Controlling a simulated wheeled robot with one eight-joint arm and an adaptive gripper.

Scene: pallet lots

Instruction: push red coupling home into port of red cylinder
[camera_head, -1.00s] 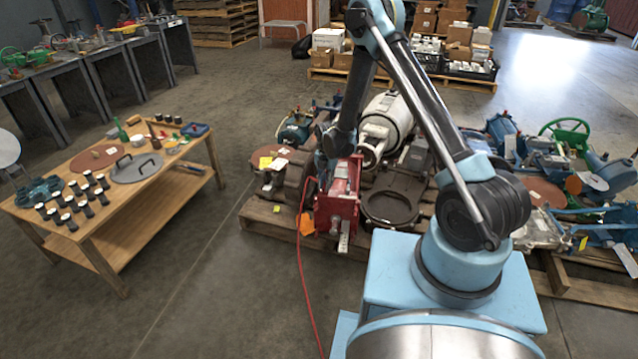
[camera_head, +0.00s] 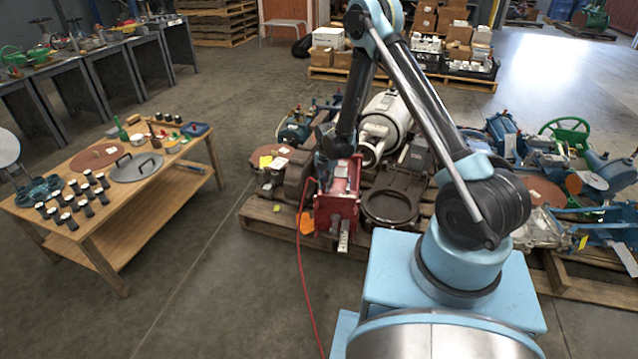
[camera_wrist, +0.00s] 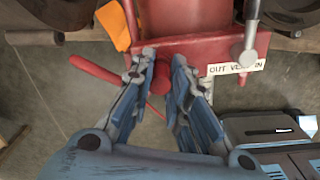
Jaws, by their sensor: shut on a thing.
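The red cylinder (camera_head: 337,208) is a boxy red unit on the pallet, below my wrist in the head view. In the wrist view its red body (camera_wrist: 190,18) fills the top, with a white "OUT VENT IN" label (camera_wrist: 236,68) on its near edge. The red coupling (camera_wrist: 158,78) shows as a small red round part between my fingers. My gripper (camera_wrist: 163,62) is shut on it, close against the red body. A red hose (camera_head: 302,262) hangs to the floor; a red length (camera_wrist: 95,69) passes behind the left finger. The port and seating depth are hidden.
An orange tag (camera_wrist: 113,26) hangs beside the red body. A dark ring-shaped casting (camera_head: 390,222) and a white motor (camera_head: 385,125) crowd the pallet (camera_head: 275,232). A wooden table (camera_head: 125,250) with small parts stands left; the floor between is clear.

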